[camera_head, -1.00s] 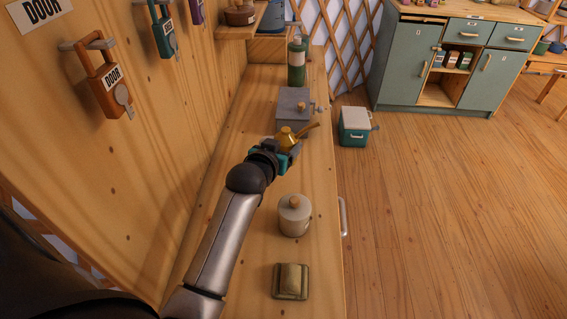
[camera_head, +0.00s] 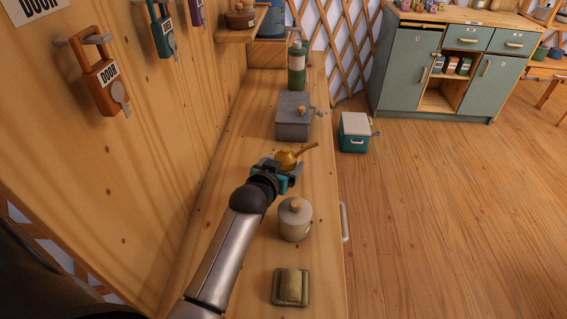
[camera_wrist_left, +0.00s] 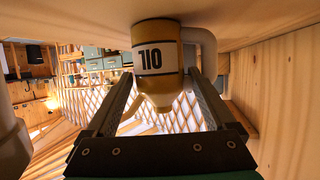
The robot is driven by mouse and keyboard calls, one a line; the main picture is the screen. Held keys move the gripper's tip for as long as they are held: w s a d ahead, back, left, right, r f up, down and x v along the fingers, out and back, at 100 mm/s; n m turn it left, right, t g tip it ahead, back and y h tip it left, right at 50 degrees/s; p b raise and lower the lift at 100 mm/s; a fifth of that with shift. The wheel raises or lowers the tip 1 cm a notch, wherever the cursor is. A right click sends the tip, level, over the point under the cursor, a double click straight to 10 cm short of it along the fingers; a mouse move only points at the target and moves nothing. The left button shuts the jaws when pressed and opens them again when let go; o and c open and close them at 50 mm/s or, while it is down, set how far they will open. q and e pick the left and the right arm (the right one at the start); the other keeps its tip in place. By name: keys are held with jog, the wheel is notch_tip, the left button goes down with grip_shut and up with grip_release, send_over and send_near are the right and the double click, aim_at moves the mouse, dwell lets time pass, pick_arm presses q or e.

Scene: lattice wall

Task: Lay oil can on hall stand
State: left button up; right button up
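The oil can (camera_head: 288,160) is brass-yellow with a spout pointing right. It is upright over the long wooden top (camera_head: 253,112), which I take to be the hall stand. My left gripper (camera_head: 287,171) has its fingers either side of the can and is shut on it. In the left wrist view the can (camera_wrist_left: 156,60) shows inverted with its label between the fingers, its base close to the wood; I cannot tell if it touches. My right gripper is not in view.
On the top, a grey box (camera_head: 293,118) and a green bottle (camera_head: 297,68) stand beyond the can. A lidded jar (camera_head: 294,222) and a small block-like dish (camera_head: 291,287) are nearer. Padlocks (camera_head: 106,85) hang on the left wall. A teal cooler (camera_head: 354,134) is on the floor.

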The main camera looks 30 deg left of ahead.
pick_arm(q)
jog(key=shift+o, duration=0.6)
jog(key=shift+r, duration=0.25)
jog(key=p+v, duration=0.2)
jog(key=v, duration=1)
jog(key=shift+p, duration=0.4)
